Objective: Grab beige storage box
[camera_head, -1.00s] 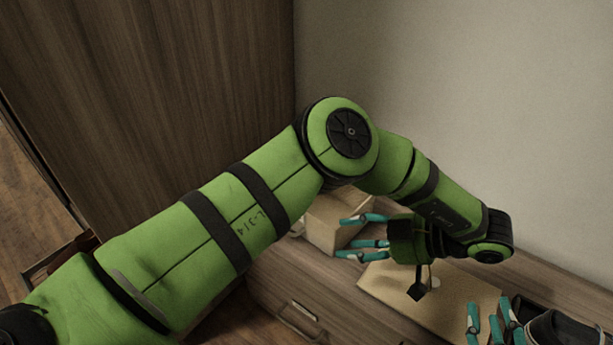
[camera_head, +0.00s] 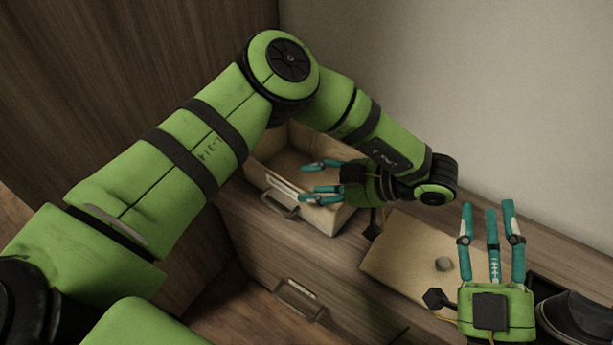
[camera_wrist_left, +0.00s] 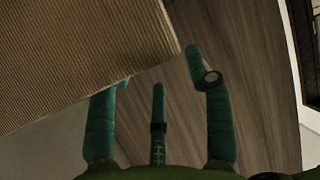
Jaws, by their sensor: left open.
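The beige storage box (camera_head: 338,219) stands open-topped on the wooden cabinet in the head view, partly hidden behind my left arm. A handle (camera_head: 280,204) is on its front. My left gripper (camera_head: 308,182) is open, its teal fingers pointing left over the box's right part. In the left wrist view, a ribbed beige surface (camera_wrist_left: 80,50) fills the upper left and hides part of one finger of the left gripper (camera_wrist_left: 160,85). I cannot tell whether they touch. My right gripper (camera_head: 490,225) is open and empty at the lower right, fingers pointing up.
A dark object (camera_head: 580,322) is at the lower right. A drawer handle (camera_head: 298,299) is on the cabinet front. A wall rises behind.

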